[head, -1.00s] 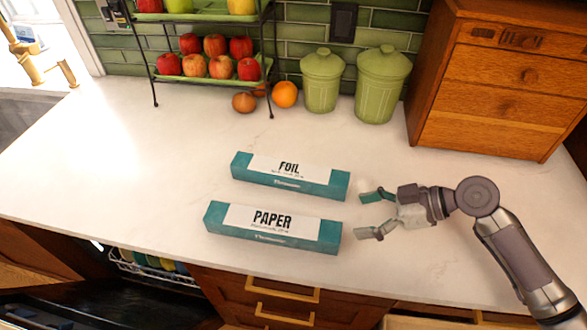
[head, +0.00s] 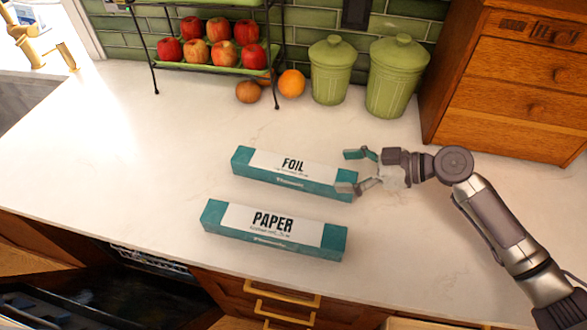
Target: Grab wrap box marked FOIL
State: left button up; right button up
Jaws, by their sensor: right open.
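The teal and white wrap box marked FOIL (head: 290,172) lies on the white counter in the middle of the head view. A similar wrap box marked PAPER (head: 273,229) lies in front of it, apart from it. My right gripper (head: 354,171) is open at the right end of the FOIL box. Its fingers are spread, one beyond the box's end toward the back and one overlapping the front right corner in the picture. I cannot tell whether it touches the box. My left gripper is not in view.
Two green canisters (head: 329,72) and a wooden drawer cabinet (head: 508,85) stand at the back right. A fruit rack (head: 215,68) with apples stands at the back, with an orange (head: 291,83) beside it. An open dishwasher (head: 110,285) is below the front edge. The left counter is clear.

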aim_at(317, 171)
jog(key=a+p, duration=0.2)
jog(key=shift+a+f, duration=0.15)
jog(key=shift+a, duration=0.15)
jog(key=shift+x, duration=1.1)
jog(key=shift+w+f, duration=0.15)
jog(key=shift+f, duration=0.15)
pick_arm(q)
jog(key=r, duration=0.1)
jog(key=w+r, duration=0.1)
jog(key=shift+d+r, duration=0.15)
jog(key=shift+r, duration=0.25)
pick_arm(e)
jog(key=shift+d, duration=0.1)
jog(key=shift+c, duration=1)
jog(key=c, duration=1.2)
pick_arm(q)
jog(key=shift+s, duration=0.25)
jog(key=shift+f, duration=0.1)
